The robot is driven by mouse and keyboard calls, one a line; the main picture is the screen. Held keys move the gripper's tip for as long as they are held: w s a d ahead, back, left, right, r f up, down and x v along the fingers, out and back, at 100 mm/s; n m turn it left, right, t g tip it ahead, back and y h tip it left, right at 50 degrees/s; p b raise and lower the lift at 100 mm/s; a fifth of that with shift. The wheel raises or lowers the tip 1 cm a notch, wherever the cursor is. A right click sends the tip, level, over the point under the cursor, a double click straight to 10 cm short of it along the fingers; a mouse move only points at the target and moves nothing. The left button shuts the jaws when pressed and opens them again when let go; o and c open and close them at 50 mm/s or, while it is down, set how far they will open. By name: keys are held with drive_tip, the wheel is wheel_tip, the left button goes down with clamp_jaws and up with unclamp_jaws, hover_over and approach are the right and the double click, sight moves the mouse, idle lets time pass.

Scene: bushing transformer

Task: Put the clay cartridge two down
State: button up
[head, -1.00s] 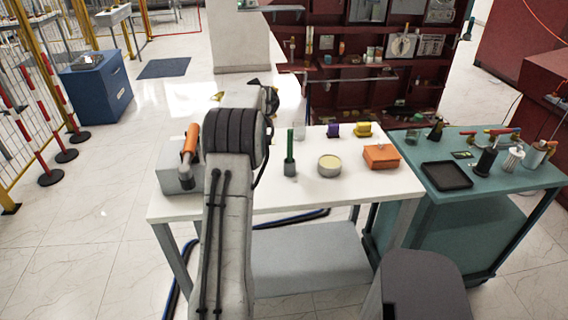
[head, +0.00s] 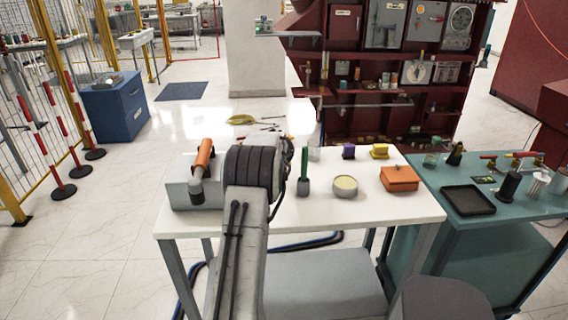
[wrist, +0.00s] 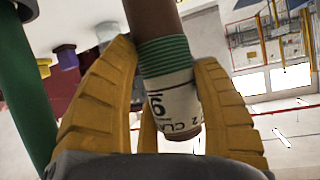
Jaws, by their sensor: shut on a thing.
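In the wrist view my gripper (wrist: 165,70) has its yellow ribbed fingers closed around a cartridge (wrist: 168,92). The cartridge is brown with green bands and a white label reading "2 CL", the rest cut off. Its upper end runs out of the picture. In the head view my arm hides the cartridge and most of the gripper, which are over or behind the white table (head: 395,230). A green rod in a grey holder (head: 304,172) stands just right of my arm; a green shaft (wrist: 22,95) also shows at the left of the wrist view.
On the table are a grey box with an orange-handled tool (head: 190,195), a round tin (head: 345,187), an orange box (head: 400,179), and purple (head: 348,152) and yellow (head: 380,151) items. A teal cart (head: 490,230) adjoins at right. The table's front right is clear.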

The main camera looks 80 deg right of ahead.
drive_tip(key=shift+f+p, duration=0.3)
drive_tip(key=shift+f, duration=1.85)
drive_tip(key=o, duration=1.3)
drive_tip(key=shift+f, duration=0.1)
